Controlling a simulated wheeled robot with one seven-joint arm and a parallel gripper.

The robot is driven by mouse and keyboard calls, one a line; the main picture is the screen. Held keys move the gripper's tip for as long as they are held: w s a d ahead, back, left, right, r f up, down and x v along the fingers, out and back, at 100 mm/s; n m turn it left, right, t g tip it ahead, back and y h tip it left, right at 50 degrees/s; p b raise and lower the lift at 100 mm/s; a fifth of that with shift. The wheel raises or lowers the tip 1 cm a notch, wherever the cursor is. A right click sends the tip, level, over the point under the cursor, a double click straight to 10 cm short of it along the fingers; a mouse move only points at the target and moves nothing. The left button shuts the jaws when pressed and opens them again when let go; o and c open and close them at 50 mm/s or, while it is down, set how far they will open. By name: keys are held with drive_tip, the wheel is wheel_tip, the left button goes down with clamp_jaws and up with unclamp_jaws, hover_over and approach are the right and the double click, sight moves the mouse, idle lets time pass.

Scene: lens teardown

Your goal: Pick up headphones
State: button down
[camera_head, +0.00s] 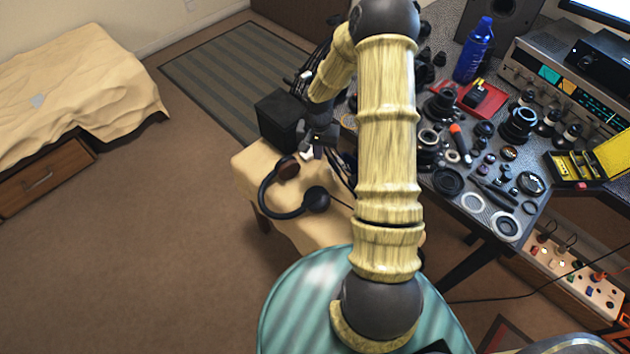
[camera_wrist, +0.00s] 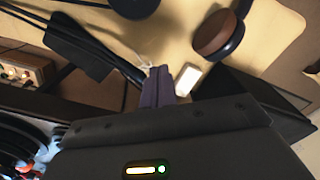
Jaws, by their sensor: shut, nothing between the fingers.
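Dark headphones (camera_head: 315,200) with a brownish ear pad lie on a beige-topped small table (camera_head: 300,235) in the head view. In the wrist view, one ear cup with a brown pad, part of the headphones (camera_wrist: 213,36), shows at upper right. Part of the other cup shows at the top edge. My gripper (camera_head: 307,154) is above the table, just beyond the headphones in the head view. In the wrist view my gripper (camera_wrist: 158,86) has its purple-grey fingers shut together, empty and apart from the headphones. A small white object (camera_wrist: 188,80) is beside the fingertips.
A black box (camera_head: 281,118) stands at the table's far end. Dark cables run beside the gripper. The workbench at right is crowded with lens parts (camera_head: 447,181) and a blue bottle (camera_head: 474,50). A teal striped seat (camera_head: 300,305) is in front. Floor at left is clear.

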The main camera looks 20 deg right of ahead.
sight(314, 187)
wheel_tip(314, 187, down, 9)
drive_tip(key=shift+f, duration=0.2)
drive_tip(key=shift+s+a+f, duration=0.2)
drive_tip(key=shift+s+a, duration=0.05)
drive_tip(key=shift+s, duration=0.05)
drive_tip(key=shift+s+a, duration=0.45)
drive_tip(key=shift+s, duration=0.25)
drive_tip(key=shift+s+a, duration=0.45)
drive_tip(key=shift+s, duration=0.25)
drive_tip(key=shift+b, duration=0.3)
drive_tip(key=shift+s+a+b, duration=0.55)
drive_tip(key=shift+s+b, duration=0.1)
drive_tip(key=shift+s, duration=0.05)
drive_tip(key=shift+r, duration=0.15)
wheel_tip(314, 187, up, 17)
drive_tip(key=p, duration=0.2)
drive_tip(key=shift+p, duration=0.35)
drive_tip(key=shift+r, duration=0.1)
